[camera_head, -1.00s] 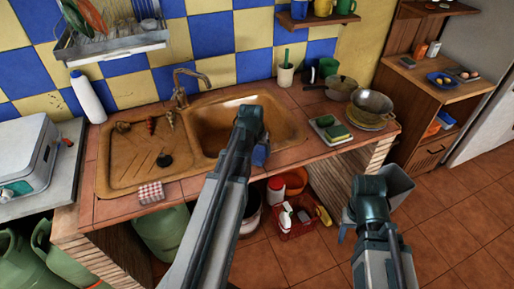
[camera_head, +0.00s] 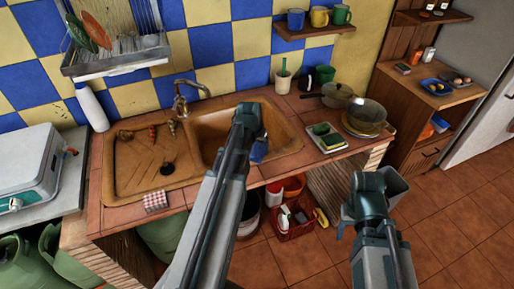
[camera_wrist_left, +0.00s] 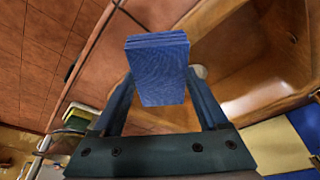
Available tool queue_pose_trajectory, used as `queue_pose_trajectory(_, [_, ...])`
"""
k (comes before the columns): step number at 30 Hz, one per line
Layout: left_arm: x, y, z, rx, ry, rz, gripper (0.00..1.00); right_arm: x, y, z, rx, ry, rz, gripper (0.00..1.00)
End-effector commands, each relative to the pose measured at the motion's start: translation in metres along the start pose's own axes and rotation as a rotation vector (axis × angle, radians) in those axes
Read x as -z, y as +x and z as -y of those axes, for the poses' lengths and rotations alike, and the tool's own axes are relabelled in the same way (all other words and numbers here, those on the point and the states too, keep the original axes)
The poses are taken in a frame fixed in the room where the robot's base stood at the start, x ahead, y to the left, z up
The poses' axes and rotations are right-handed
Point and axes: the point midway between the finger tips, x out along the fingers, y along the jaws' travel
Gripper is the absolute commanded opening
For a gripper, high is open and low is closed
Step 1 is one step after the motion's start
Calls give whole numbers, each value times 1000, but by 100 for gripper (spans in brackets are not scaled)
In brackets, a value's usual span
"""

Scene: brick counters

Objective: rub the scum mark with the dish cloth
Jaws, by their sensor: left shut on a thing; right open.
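A folded blue cloth (camera_wrist_left: 160,68), which I take as the dish cloth, is between the fingers of my left gripper (camera_wrist_left: 160,105). My left gripper is shut on it. In the head view the blue cloth (camera_head: 259,151) shows below my left wrist, over the front rim of the brown sink (camera_head: 279,114). I cannot tell whether it touches the sink. A small pale patch (camera_wrist_left: 201,72) shows beside the cloth in the wrist view; I cannot tell if it is the scum mark. My right gripper (camera_head: 366,182) is open and empty, over the floor right of the counter.
A tray with green sponges (camera_head: 325,138) and a pan (camera_head: 362,116) stand right of the sink. A tap (camera_head: 181,98) rises behind it. A red basket (camera_head: 292,221) is below.

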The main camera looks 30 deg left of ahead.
Motion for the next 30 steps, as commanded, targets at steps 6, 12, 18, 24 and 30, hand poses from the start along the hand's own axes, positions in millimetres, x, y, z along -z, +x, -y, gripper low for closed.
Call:
queue_pose_trajectory(6, [0, 1, 0, 0, 0, 0, 32, 0, 1, 0, 0, 0, 0, 55])
queue_pose_trajectory(12, [2, -7, 0, 0, 0, 0, 32, 0, -8, -1, 0, 0, 0, 55])
queue_pose_trajectory(18, [8, -25, 0, 0, 0, 0, 32, -2, -26, -2, 0, 0, 0, 55])
queue_pose_trajectory(24, [9, -29, 0, 0, 0, 0, 32, -2, -30, -3, 0, 0, 0, 55])
queue_pose_trajectory(30, [9, -28, 0, 0, 0, 0, 32, -2, -29, -3, 0, 0, 0, 55])
